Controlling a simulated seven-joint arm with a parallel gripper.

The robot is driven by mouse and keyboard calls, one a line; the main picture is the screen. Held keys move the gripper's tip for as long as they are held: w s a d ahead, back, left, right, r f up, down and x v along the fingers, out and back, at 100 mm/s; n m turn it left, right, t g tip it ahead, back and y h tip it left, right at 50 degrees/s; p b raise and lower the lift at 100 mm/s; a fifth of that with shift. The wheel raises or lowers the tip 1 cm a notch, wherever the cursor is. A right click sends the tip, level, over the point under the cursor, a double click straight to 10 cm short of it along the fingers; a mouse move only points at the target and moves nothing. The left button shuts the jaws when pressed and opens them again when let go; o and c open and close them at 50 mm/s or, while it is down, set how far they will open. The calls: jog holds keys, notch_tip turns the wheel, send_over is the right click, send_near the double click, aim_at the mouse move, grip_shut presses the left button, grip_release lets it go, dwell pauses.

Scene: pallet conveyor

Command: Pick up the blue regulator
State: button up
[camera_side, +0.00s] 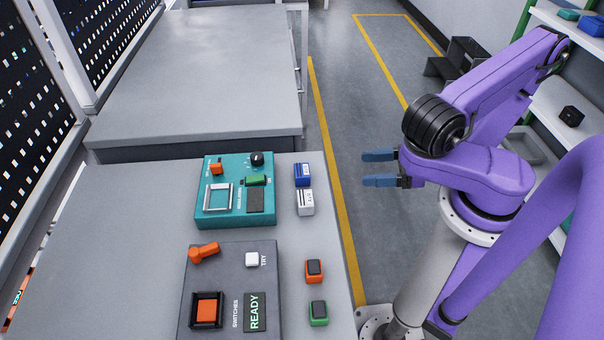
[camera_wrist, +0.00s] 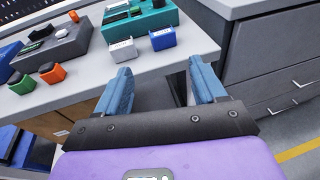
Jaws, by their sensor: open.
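The blue regulator (camera_side: 303,174) is a small blue block with a pale label, standing on the grey table near its right edge. It touches or nearly touches a white block (camera_side: 306,202) beside it. In the wrist view the blue regulator (camera_wrist: 162,39) stands beyond my fingertips, to the right of the white block (camera_wrist: 123,50). My gripper (camera_side: 364,168) is open and empty, to the right of the blue regulator and past the table's edge. The wrist view also shows my gripper's (camera_wrist: 160,72) blue fingers apart with nothing between them.
A teal panel (camera_side: 211,215) lies left of the blue regulator. A dark grey switch panel (camera_side: 226,275) lies nearer the camera. An orange block (camera_side: 314,271) and a green block (camera_side: 318,313) stand near the table edge. A shelf (camera_side: 563,120) stands at the right.

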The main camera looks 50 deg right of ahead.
send_near(312, 180)
jog(key=w+a+r, duration=0.3)
jog(key=shift+w+d+x, duration=0.1)
jog(key=shift+d+x, duration=0.1)
jog(key=shift+x, duration=1.25)
jog(key=shift+w+d+x, duration=0.1)
jog(key=shift+d+x, duration=0.05)
jog(key=shift+x, duration=1.35)
jog(key=shift+f, duration=0.15)
jog(key=c, duration=0.9)
